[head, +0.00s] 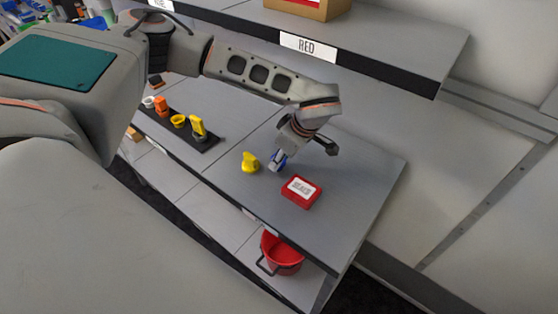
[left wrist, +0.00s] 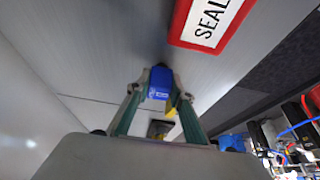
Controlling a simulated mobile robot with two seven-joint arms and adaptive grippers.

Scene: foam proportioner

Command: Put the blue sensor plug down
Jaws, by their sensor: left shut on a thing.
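The blue sensor plug (left wrist: 160,83) is between the fingertips of my left gripper (left wrist: 158,92) in the left wrist view. In the head view my left gripper (head: 277,161) points down at the grey worktop, and a little of the blue plug (head: 282,157) shows at its fingers. The gripper is shut on the plug. It is just right of a yellow piece (head: 250,163) and behind and left of a red box (head: 301,191) with a white label. I cannot tell whether the plug touches the worktop. My right gripper is not in view.
A black strip (head: 177,133) at the left holds several orange, yellow and white parts. A shelf (head: 400,45) labelled RED overhangs behind. A red bucket (head: 282,254) stands on the lower shelf. The worktop (head: 345,195) right of the red box is clear.

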